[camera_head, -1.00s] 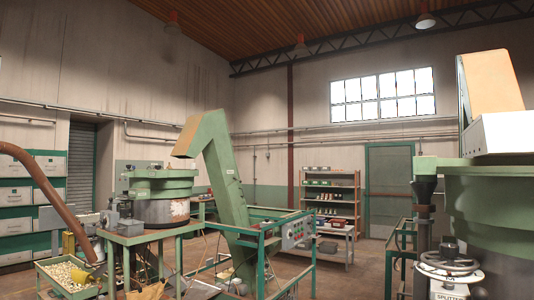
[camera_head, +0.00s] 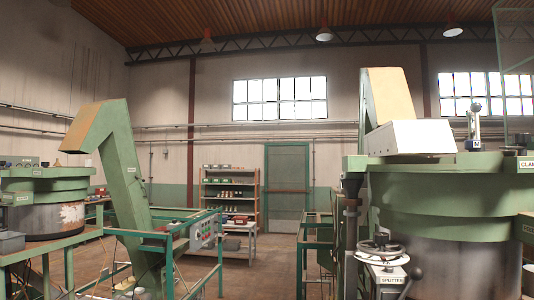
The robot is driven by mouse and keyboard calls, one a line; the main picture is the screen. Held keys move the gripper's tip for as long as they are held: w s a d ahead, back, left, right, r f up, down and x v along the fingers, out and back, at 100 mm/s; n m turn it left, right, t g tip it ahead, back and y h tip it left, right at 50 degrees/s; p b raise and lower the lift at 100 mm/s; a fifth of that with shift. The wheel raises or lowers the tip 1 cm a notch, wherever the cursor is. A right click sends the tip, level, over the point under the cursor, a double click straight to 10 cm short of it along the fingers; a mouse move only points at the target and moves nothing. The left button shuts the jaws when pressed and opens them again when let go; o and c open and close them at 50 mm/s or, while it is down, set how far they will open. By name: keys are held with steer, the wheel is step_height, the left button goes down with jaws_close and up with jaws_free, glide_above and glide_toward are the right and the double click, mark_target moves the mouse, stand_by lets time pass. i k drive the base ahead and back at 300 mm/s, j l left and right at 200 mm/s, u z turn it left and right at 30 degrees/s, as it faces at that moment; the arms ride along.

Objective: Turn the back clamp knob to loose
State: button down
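My gripper is not in this view. A large green hopper bowl (camera_head: 440,203) stands at the right. A label beginning "CLA" (camera_head: 527,163) shows on its rim, cut off by the right picture edge. A small dark part (camera_head: 522,140) sits just above that label; I cannot tell if it is the back clamp knob or how it is set. A metal post with a round dark top (camera_head: 474,122) stands on the same rim, to the left of the label.
A splitter unit (camera_head: 385,262) with a handwheel stands in front of the hopper. A green conveyor (camera_head: 122,175) and another hopper (camera_head: 45,200) are at the left. Shelves (camera_head: 230,190) and a green door (camera_head: 287,180) are at the back. Some floor shows between the machines.

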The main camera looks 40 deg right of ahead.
mark_target(522, 139)
steer(key=z, duration=1.3)
